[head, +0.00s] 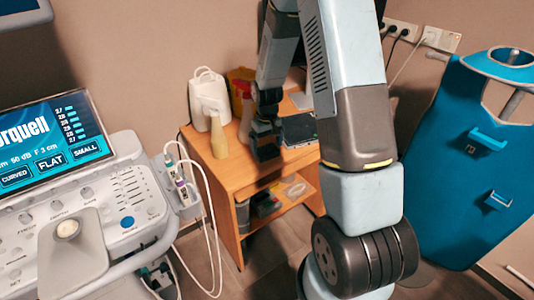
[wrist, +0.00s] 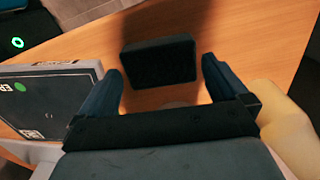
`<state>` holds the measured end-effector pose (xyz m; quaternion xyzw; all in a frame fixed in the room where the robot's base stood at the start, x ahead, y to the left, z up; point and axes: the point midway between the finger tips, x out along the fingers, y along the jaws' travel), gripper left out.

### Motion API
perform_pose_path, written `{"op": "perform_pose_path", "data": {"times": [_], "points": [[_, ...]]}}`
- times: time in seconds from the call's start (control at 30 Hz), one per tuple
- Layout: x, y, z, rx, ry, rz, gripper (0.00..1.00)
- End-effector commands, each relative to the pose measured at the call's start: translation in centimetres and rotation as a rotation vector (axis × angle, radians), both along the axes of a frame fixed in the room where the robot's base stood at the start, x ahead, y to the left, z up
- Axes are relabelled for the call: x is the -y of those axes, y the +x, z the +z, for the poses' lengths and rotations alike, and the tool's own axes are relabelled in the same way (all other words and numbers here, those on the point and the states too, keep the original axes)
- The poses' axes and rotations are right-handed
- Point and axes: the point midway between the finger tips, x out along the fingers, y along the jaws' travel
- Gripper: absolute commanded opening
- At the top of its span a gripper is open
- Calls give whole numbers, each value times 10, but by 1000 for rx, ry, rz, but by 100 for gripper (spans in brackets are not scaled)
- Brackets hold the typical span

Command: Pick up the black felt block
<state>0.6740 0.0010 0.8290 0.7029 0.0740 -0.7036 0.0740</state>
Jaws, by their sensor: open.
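The black felt block (wrist: 158,62) lies on the orange-brown wooden table top in the wrist view. My gripper (wrist: 160,66) is open, with one dark finger to each side of the block in the picture. There is a gap between each fingertip and the block, and nothing is held. In the head view my gripper (head: 265,142) hangs low over the small wooden table (head: 225,182). I cannot make out the block there; the gripper and its shadowed surroundings obscure that spot.
A yellowish bottle (head: 217,135) and white container (head: 203,95) stand left of my gripper. A dark flat case (head: 299,130) lies to its right; a grey box (wrist: 50,100) is near the left finger.

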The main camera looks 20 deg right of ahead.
Motion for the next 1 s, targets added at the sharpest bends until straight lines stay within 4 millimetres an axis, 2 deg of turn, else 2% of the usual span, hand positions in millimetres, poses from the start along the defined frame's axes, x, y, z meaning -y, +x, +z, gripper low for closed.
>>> {"op": "perform_pose_path", "data": {"times": [0.1,0.2,0.53,0.87,1.0], "points": [[0,0,-16,-2,0,0,100],[0,0,-23,-1,0,0,100],[-1,1,-27,1,0,1,99],[-1,1,-27,1,0,1,67],[-1,1,-27,1,0,2,65]]}}
